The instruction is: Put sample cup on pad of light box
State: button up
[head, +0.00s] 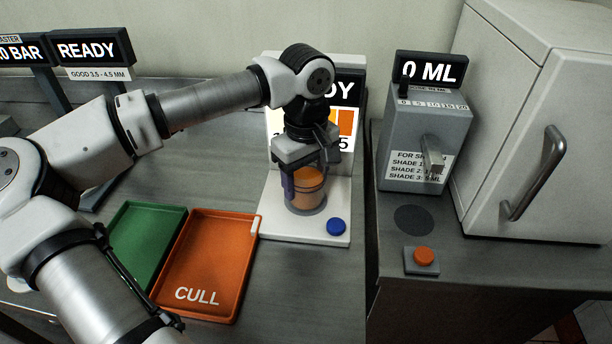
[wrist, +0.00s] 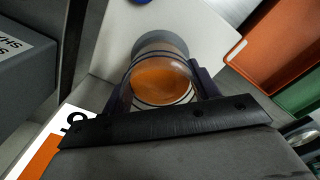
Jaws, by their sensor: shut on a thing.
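The sample cup (head: 305,186) is a clear cup with dark rings and orange liquid inside. It is upright over the round grey pad (head: 316,209) on the white base of the light box (head: 272,225). My gripper (head: 304,180) is shut on the cup from above. In the wrist view the cup (wrist: 160,82) sits between the two dark fingers of my gripper (wrist: 165,85). The grey pad (wrist: 160,40) shows just beyond it. I cannot tell whether the cup's bottom touches the pad. My arm hides part of the light box's display.
A blue button (head: 336,226) is on the light box base, right of the cup. An orange CULL tray (head: 205,255) and a green tray (head: 143,240) lie to the left. A grey dispenser (head: 425,140) reading 0 ML and a white cabinet (head: 540,120) stand at the right.

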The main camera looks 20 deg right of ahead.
jog(key=o, duration=1.1)
jog(key=shift+f, duration=0.1)
notch_tip(320, 180, up, 12)
jog(key=shift+r+b, duration=0.2)
jog(key=shift+b, duration=0.1)
